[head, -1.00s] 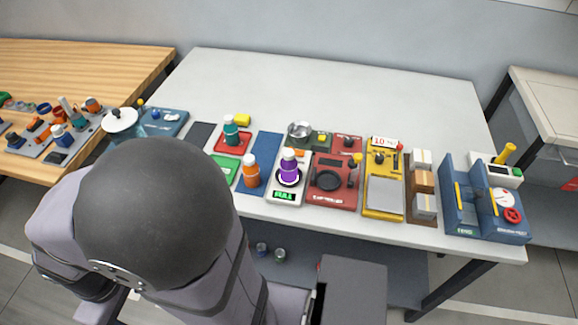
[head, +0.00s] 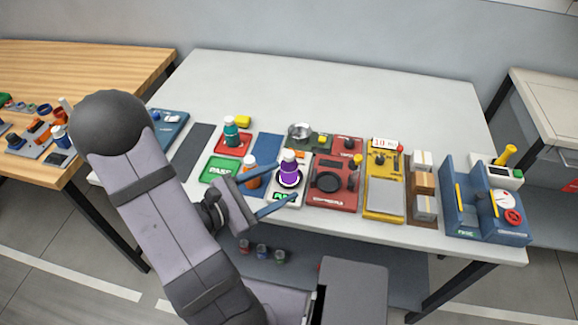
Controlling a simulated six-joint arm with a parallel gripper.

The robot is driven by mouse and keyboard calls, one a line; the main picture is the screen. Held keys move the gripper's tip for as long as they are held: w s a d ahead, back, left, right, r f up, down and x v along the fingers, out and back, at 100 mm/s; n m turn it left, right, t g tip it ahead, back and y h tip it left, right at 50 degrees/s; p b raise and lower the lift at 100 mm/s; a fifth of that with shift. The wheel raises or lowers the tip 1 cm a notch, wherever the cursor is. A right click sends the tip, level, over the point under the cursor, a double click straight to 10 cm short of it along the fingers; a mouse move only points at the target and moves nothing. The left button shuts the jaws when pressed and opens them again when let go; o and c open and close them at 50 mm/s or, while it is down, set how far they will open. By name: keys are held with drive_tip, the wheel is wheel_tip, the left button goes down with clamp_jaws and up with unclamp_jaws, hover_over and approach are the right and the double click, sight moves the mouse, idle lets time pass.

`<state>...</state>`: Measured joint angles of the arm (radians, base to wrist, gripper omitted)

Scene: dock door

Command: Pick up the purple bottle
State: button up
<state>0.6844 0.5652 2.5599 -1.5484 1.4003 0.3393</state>
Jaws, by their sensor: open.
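The purple bottle (head: 288,168) with a white cap stands upright on a round dark spot of a white pad, near the front edge of the white table. My gripper (head: 287,187) is open, with its two blue fingers spread. I cannot tell whether either finger touches the purple bottle. The orange bottle (head: 251,177) is just left of it, partly hidden by my gripper.
A teal bottle (head: 231,131) stands on a red tray behind left. A red machine (head: 334,183) is close on the right, with a yellow scale (head: 384,192) beyond it. A metal bowl (head: 299,131) is behind. The white table's back half (head: 330,85) is clear.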

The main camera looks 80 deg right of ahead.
sight(284, 172)
drive_tip(key=d+n+h, duration=0.1)
drive_tip(key=d+n+t+h, duration=0.1)
drive_tip(key=d+n, duration=0.1)
drive_tip(key=d+n+h, duration=0.1)
drive_tip(key=d+n, duration=0.1)
drive_tip(key=shift+s+f+t+h+p, duration=0.2)
drive_tip(key=shift+s+t+h+p, duration=0.1)
drive_tip(key=shift+s+t+p, duration=0.1)
drive_tip(key=d+f+n+t, duration=0.1)
drive_tip(key=n, duration=0.1)
drive_tip(key=f+n+t+h, duration=0.1)
drive_tip(key=t, duration=0.1)
drive_tip(key=shift+w+d+f+n+h, duration=0.2)
drive_tip(key=shift+d+n+h, duration=0.1)
drive_tip(key=shift+d+n, duration=0.1)
drive_tip(key=shift+w+f+n+t+p, duration=0.2)
drive_tip(key=shift+f+n+t, duration=0.2)
drive_tip(key=shift+t, duration=0.25)
drive_tip(key=shift+w+f+n+t+p, duration=0.15)
drive_tip(key=shift+f+n+t, duration=0.25)
drive_tip(key=shift+t, duration=0.25)
